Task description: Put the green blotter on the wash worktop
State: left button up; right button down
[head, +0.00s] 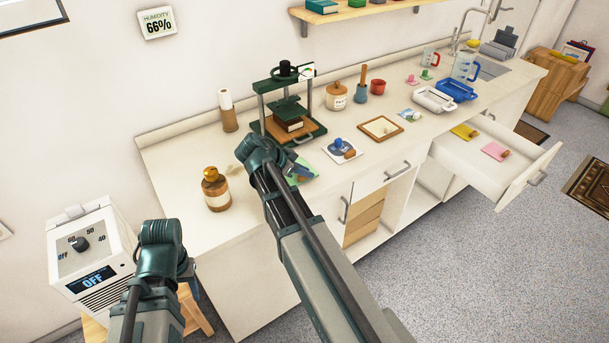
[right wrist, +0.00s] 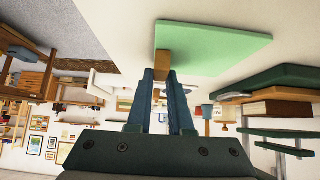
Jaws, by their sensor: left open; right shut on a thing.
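The green blotter (right wrist: 225,45) is a flat light-green pad with a wooden knob. My right gripper (right wrist: 163,78) is shut on this knob. In the head view the blotter (head: 293,181) is mostly hidden behind my right gripper (head: 303,172). It is over the near part of the long white worktop (head: 262,205), in front of the green press. I cannot tell whether it touches the surface. The worktop runs back to a sink (head: 492,69) with a tap. My left gripper (head: 192,281) is open, low at the left beside the counter, partly hidden by its wrist.
A green press (head: 290,105) stands behind my right gripper. A brown bottle (head: 215,189) is to its left, a print with a knob (head: 342,149) to its right. White (head: 434,99) and blue trays (head: 455,91) stand near the sink. An open drawer (head: 490,150) holds yellow and pink blotters.

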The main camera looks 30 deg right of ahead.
jog(key=shift+f, duration=0.15)
jog(key=c, duration=0.8)
grip_release()
jog(key=shift+r, duration=0.2)
